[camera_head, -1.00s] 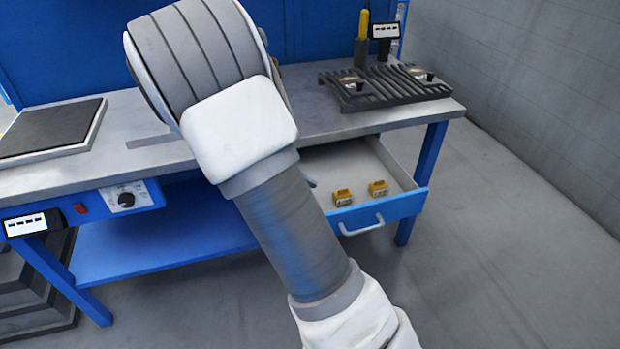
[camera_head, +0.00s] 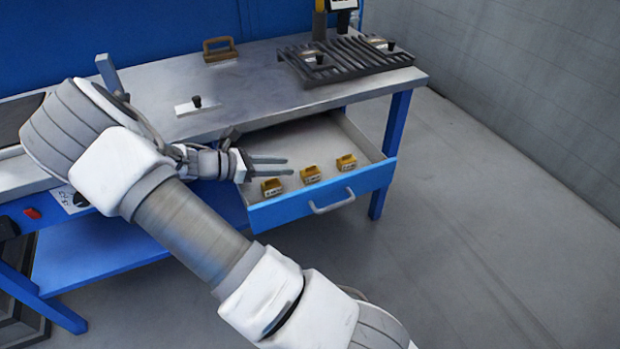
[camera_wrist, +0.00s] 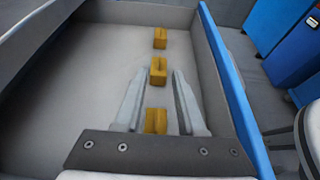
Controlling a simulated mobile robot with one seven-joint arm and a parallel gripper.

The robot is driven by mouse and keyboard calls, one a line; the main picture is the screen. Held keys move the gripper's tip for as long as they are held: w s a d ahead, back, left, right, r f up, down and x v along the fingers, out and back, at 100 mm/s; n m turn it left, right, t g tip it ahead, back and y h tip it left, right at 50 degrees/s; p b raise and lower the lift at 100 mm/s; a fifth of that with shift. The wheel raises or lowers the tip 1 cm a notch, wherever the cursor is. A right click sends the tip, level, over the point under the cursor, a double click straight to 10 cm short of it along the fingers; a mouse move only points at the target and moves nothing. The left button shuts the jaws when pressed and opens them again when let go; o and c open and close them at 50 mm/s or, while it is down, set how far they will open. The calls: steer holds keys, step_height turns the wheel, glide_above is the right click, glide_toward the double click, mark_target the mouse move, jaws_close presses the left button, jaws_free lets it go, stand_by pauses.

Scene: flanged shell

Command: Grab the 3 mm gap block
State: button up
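Three small yellow gap blocks stand in a row along the front of the open drawer: a left one (camera_head: 271,187), a middle one (camera_head: 310,175) and a right one (camera_head: 346,162). Their front labels are too small to read, so I cannot tell which is the 3 mm one. My gripper (camera_head: 289,166) is open and empty, over the drawer's left part near the left block. In the wrist view one block (camera_wrist: 156,121) shows between the fingers close to the palm, another (camera_wrist: 158,71) at the fingertips, and the third (camera_wrist: 160,38) farther off.
The drawer (camera_head: 330,198) has raised walls and a blue front with a handle. Its floor behind the blocks is clear. The workbench top (camera_head: 260,80) overhangs its back. A black slatted rack (camera_head: 345,62), a brown handle (camera_head: 219,50) and a white plate with a black knob (camera_head: 196,104) are on top.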

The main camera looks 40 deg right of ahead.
mark_target(310, 173)
steer(key=b+x, duration=0.2)
steer(key=x, duration=0.6)
steer(key=shift+d+r+b, duration=0.15)
steer(key=shift+b, duration=0.2)
jaws_close()
steer(key=shift+r, duration=0.1)
stand_by(0.9)
